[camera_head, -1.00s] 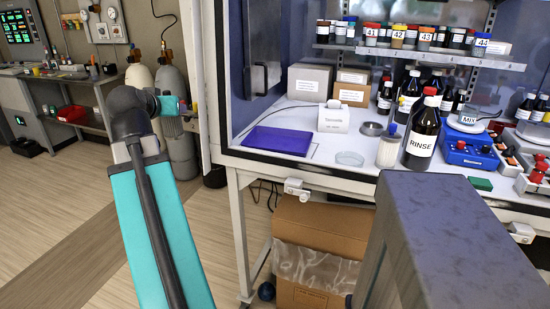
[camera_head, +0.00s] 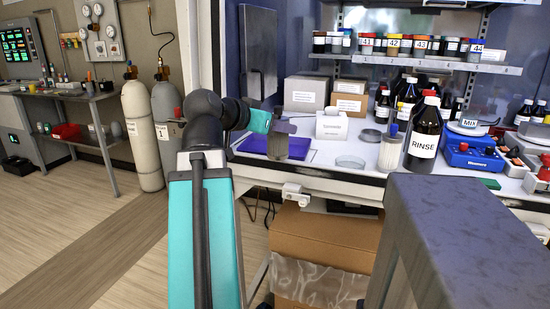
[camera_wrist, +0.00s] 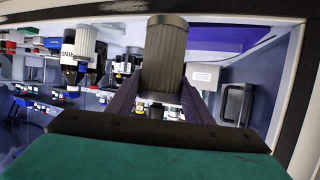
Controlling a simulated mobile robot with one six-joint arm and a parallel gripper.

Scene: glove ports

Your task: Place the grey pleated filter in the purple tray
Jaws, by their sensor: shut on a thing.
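The grey pleated filter (camera_wrist: 165,52) is a dark ribbed cylinder in the middle of the wrist view. The dark fingers of my gripper (camera_wrist: 160,88) are shut on it from both sides. In the head view my gripper (camera_head: 280,138) is at the front opening of the cabinet, in front of the purple tray as seen from there. Purple also shows at the top of the wrist view, behind the filter. The gap between filter and tray cannot be judged.
A white box (camera_head: 331,125), a shallow glass dish (camera_head: 350,162) and the RINSE bottle (camera_head: 424,135) stand right of the tray. A shelf with jars (camera_head: 415,62) runs above.

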